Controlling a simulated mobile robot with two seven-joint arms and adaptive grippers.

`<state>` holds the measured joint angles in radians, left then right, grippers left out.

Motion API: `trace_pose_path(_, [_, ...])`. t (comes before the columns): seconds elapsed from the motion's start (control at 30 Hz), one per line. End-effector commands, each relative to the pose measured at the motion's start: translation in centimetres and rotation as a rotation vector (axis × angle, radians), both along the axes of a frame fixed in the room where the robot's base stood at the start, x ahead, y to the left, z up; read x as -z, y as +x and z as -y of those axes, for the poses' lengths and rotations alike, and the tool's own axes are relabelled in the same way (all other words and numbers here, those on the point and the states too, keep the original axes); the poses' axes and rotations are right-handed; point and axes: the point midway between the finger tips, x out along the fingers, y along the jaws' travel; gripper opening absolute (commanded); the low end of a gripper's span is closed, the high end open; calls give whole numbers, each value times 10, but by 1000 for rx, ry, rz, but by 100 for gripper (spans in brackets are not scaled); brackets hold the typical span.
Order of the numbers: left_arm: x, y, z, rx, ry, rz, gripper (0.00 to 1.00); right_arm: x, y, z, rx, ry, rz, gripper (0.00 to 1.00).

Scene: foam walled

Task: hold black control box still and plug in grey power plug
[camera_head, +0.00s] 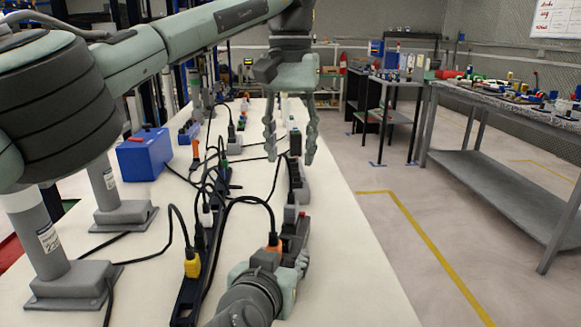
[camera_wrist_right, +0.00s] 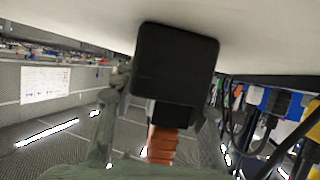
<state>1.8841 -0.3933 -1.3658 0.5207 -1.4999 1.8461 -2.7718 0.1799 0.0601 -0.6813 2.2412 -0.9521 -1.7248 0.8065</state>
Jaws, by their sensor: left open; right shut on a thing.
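My left gripper (camera_head: 290,158) hangs fingers-down over the right side of the white table, open. A small black upright box (camera_head: 295,143) shows between its fingers in the head view; I cannot tell whether it is the control box or whether the fingers touch it. My right gripper (camera_head: 290,262) is low at the near part of the table, shut on a dark grey plug (camera_wrist_right: 176,65) with an orange ribbed collar (camera_wrist_right: 162,145). The collar also shows in the head view (camera_head: 273,243), with a black cable arching up and left. The plug's front contacts are hidden.
A black power strip (camera_head: 187,295) with a yellow plug (camera_head: 192,264) lies left of my right gripper. Black cables and several plugs crowd the table's middle. A blue box (camera_head: 144,155) stands at left. The table's near right (camera_head: 365,285) is clear.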

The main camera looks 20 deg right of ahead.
Motion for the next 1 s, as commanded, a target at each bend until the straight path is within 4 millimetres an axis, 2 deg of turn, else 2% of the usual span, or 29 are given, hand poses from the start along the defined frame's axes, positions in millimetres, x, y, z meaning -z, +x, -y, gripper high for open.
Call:
trace_pose_path(0.43, [-4, 0, 0, -1, -1, -1, 44, -1, 0, 0, 0, 0, 1, 6])
trace_pose_path(0.47, [-4, 0, 0, -1, -1, -1, 44, -1, 0, 0, 0, 0, 1, 46])
trace_pose_path(0.6, [-4, 0, 0, -1, -1, -1, 44, -1, 0, 0, 0, 0, 1, 63])
trace_pose_path(0.63, [-4, 0, 0, -1, -1, -1, 44, -1, 0, 0, 0, 0, 1, 67])
trace_pose_path(1.0, [-4, 0, 0, -1, -1, -1, 44, -1, 1, 0, 0, 1, 1, 67])
